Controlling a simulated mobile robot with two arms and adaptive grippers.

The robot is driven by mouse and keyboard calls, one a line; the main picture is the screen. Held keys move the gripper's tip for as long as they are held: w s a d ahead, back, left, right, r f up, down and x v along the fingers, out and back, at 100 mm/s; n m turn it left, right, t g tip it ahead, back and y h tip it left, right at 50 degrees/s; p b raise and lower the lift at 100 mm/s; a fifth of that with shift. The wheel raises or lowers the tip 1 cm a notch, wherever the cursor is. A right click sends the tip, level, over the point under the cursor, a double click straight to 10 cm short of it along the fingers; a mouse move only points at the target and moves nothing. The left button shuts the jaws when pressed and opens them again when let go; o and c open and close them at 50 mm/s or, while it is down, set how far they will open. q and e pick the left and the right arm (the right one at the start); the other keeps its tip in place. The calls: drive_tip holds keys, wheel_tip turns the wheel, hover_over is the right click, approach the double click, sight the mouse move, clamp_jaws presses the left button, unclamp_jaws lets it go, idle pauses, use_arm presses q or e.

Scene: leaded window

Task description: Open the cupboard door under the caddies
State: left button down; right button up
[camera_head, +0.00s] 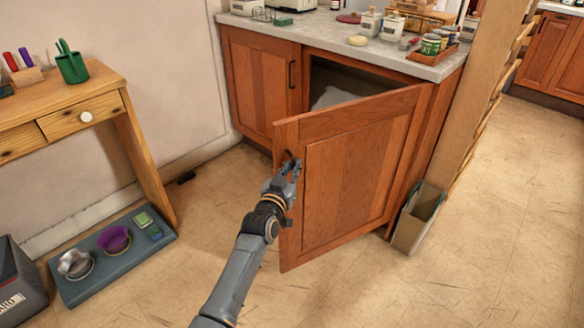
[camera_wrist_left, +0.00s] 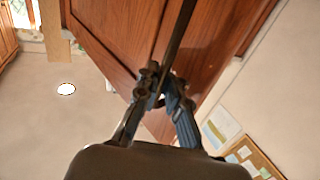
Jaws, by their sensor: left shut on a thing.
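The wooden cupboard door (camera_head: 350,172) under the counter stands well open, swung out from its right side, with the dark inside of the cupboard (camera_head: 338,83) showing above and behind it. White caddies (camera_head: 392,27) stand on the counter above. My left gripper (camera_head: 290,168) is at the door's free left edge. In the left wrist view, my left gripper (camera_wrist_left: 163,98) is shut on the dark bar handle (camera_wrist_left: 179,42), close to the door's face (camera_wrist_left: 215,45). The fingers hide part of the handle. My right gripper is in neither view.
The neighbouring cupboard door (camera_head: 262,85) is closed, with its own dark handle. A narrow open bin (camera_head: 418,218) stands on the floor by the cupboard's right end. A wooden table (camera_head: 70,105) and a floor tray (camera_head: 88,285) are at the left. The floor before the door is clear.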

use_arm(q)
drive_tip(key=shift+a, duration=0.1)
drive_tip(key=c, duration=1.4)
unclamp_jaws()
drive_tip(key=shift+r, duration=0.1)
drive_tip(key=shift+c, duration=0.2)
drive_tip(key=shift+s, duration=0.1)
drive_tip(key=v, duration=1.2)
